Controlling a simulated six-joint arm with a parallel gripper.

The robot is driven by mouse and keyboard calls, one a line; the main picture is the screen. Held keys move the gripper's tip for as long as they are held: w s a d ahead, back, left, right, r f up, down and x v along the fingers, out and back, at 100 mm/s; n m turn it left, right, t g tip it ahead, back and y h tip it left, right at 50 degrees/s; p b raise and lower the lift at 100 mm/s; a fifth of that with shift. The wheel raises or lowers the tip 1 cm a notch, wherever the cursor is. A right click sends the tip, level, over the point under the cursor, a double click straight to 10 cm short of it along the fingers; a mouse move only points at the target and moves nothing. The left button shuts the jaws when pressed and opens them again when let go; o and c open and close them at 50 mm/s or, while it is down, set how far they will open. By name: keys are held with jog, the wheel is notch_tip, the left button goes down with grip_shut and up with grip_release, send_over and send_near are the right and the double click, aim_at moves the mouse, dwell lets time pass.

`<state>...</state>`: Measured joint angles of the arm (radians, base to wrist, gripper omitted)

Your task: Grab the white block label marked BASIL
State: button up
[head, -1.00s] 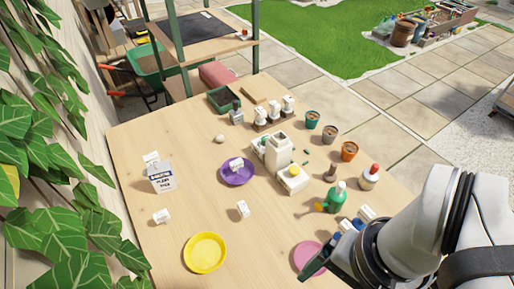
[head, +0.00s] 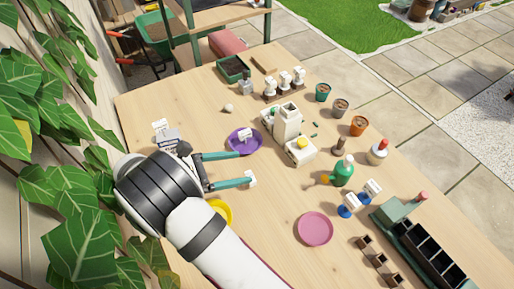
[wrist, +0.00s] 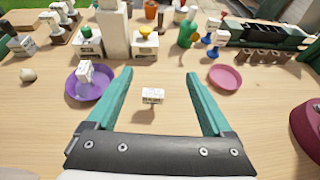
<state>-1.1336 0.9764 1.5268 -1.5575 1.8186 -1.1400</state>
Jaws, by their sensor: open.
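Several white block labels are in view; their lettering is too small to read, so I cannot tell which says BASIL. One white block label (wrist: 153,96) lies on the table and appears between my fingers in the wrist view. In the head view this block (head: 251,179) shows by the tip of my nearer finger. Another block label (wrist: 84,72) is on the purple plate (wrist: 98,90). One more block label (head: 160,126) stands at the table's left. My gripper (head: 244,168) is open and empty, above the table; it also shows in the wrist view (wrist: 159,73).
A yellow plate (head: 222,208) is partly hidden by my arm. A pink plate (head: 315,229) lies right of it. A white carton-like piece (head: 287,122) stands mid-table. Bare wood surrounds the block between my fingers.

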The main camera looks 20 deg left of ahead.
send_near(260, 182)
jog(key=shift+w+d+r, duration=0.2)
jog(key=shift+d+r, duration=0.2)
jog(key=shift+d, duration=0.15)
jog(key=shift+w+d+r, duration=0.2)
jog(key=shift+d+r, duration=0.2)
jog(key=shift+d, duration=0.15)
jog(key=x, duration=0.7)
jog(key=shift+w+r, duration=0.1)
jog(key=shift+w, duration=0.35)
grip_shut()
